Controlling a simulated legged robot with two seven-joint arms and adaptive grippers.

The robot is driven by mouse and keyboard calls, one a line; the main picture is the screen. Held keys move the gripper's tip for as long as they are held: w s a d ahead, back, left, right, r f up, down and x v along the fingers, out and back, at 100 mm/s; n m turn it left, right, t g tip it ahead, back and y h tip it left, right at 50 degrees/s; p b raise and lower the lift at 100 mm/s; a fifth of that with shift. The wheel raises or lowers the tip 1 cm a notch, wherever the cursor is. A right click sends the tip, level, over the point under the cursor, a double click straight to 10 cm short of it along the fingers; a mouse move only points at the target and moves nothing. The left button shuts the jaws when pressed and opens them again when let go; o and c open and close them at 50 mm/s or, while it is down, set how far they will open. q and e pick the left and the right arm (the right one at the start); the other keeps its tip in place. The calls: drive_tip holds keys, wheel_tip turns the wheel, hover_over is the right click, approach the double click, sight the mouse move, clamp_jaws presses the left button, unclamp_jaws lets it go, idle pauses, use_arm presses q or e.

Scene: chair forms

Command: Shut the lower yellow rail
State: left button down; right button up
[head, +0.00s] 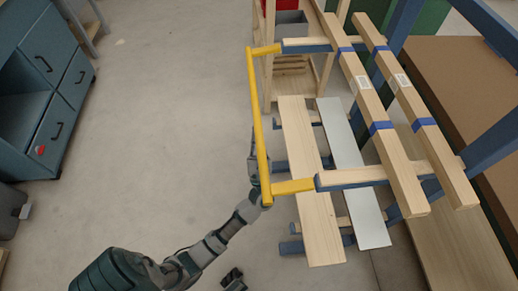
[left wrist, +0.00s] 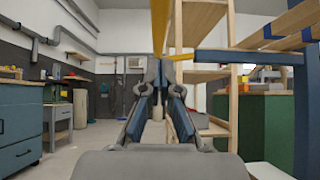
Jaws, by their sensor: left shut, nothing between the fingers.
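A yellow rail (head: 258,122) shows in the head view as a long bar with two short arms that meet blue-ended bars of the rack. In the left wrist view the yellow rail (left wrist: 160,22) runs above my left gripper (left wrist: 166,68). I see only one yellow rail and cannot tell whether a lower one is hidden beneath it. My left gripper (head: 253,158) is shut and empty, partly hidden by the rail's long bar. I cannot tell whether they touch. A small dark part at the bottom of the head view may be my right gripper (head: 234,280).
Wooden beams with blue bands (head: 375,125) lie on the rack's upper bars. A plank (head: 308,180) and a grey board (head: 350,175) lie lower. A blue drawer cabinet (head: 45,80) stands at left. The floor between is clear.

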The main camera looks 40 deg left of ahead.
sight(257, 122)
use_arm(q)
drive_tip(key=r, duration=0.4)
drive_tip(key=shift+w+a+r, duration=0.25)
drive_tip(key=shift+a+r, duration=0.05)
drive_tip(key=shift+r, duration=0.05)
